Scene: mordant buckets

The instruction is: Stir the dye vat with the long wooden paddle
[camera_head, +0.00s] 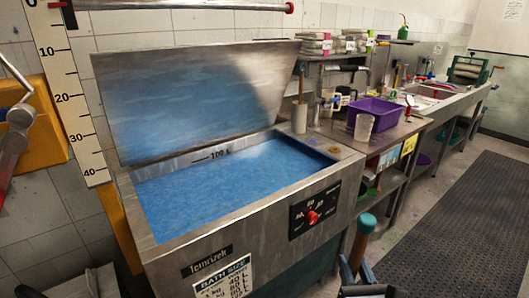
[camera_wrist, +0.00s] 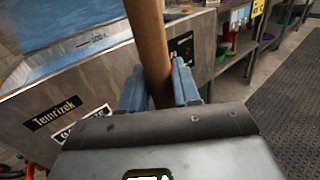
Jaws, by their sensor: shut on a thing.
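The dye vat (camera_head: 255,215) is a steel tank full of blue liquid (camera_head: 225,188), with its lid (camera_head: 200,100) raised at the back. My gripper (camera_wrist: 160,88) is shut on the brown wooden shaft of the long paddle (camera_wrist: 149,40), which passes between its bluish fingers. In the head view the paddle (camera_head: 359,248) stands roughly upright in front of the vat's right front corner, outside the tank, with a teal cap on its top end. My gripper is low at the bottom edge there (camera_head: 357,272). The paddle's lower end is hidden.
A red dial (camera_head: 312,218) is on the vat's front. A pale cup with a stick (camera_head: 300,118) stands on its back right rim. A steel bench to the right holds a purple bin (camera_head: 375,113) and a clear beaker (camera_head: 363,128). A dark floor mat (camera_head: 460,220) lies clear at right.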

